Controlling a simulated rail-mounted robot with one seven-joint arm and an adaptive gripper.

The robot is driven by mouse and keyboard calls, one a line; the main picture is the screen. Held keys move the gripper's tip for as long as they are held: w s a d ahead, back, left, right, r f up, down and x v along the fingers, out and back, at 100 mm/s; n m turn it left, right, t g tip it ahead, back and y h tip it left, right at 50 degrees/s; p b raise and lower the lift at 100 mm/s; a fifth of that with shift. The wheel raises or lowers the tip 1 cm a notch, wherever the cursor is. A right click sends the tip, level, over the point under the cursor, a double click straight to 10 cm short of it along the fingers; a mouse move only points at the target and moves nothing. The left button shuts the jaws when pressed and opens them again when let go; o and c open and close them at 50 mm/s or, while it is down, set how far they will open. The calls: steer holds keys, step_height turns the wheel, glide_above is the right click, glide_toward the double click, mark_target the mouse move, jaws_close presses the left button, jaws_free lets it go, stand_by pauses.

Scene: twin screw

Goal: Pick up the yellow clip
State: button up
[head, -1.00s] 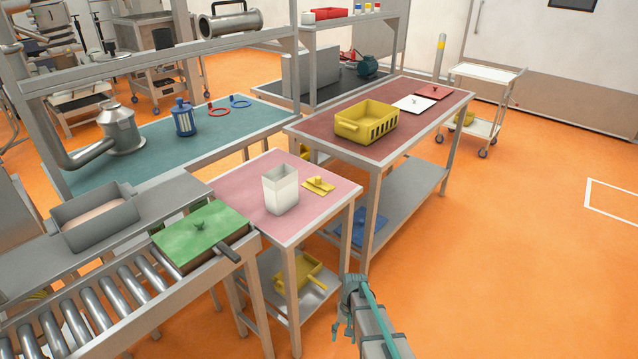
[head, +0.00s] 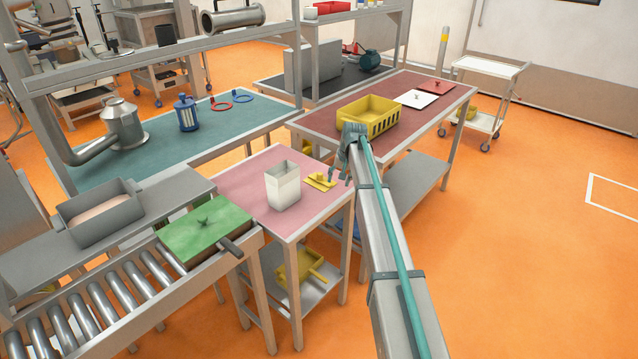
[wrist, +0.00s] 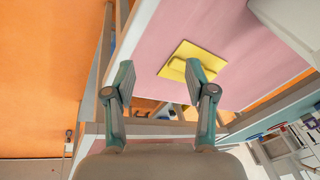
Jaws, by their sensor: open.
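The yellow clip (head: 319,182) lies flat on the pink-topped table, near its right edge and just right of a white container. It has a square plate with a raised part on it. In the wrist view the yellow clip (wrist: 190,58) is beyond the fingertips and a little to the right. My gripper (head: 338,178) is in the air over the right edge of the pink table, to the right of the clip. In the wrist view my gripper (wrist: 160,74) has its two fingers apart with nothing between them.
The white container (head: 283,190) stands upright close to the clip's left. A yellow basket (head: 367,122) sits on the dark red table (head: 425,115) behind my gripper. A green lid (head: 205,228) is at the left on the roller conveyor (head: 110,305). The pink table's back part is clear.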

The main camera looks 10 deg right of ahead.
steer(key=w+a+r+n+t+h+b, duration=0.2)
steer(key=w+a+r, duration=0.3)
steer(key=w+a, duration=0.15)
steer(key=p, duration=0.2)
glide_above(320, 173)
steer(key=s, duration=0.2)
step_height(320, 173, down, 4)
steer(key=shift+w+a+f, duration=0.1)
steer(key=shift+s+p+x, duration=0.15)
steer(key=shift+p+x, duration=0.65)
steer(key=shift+x, duration=0.7)
steer(key=shift+s+p+x, duration=0.15)
steer(key=shift+p+x, duration=0.6)
steer(key=shift+x, duration=0.8)
jaws_close()
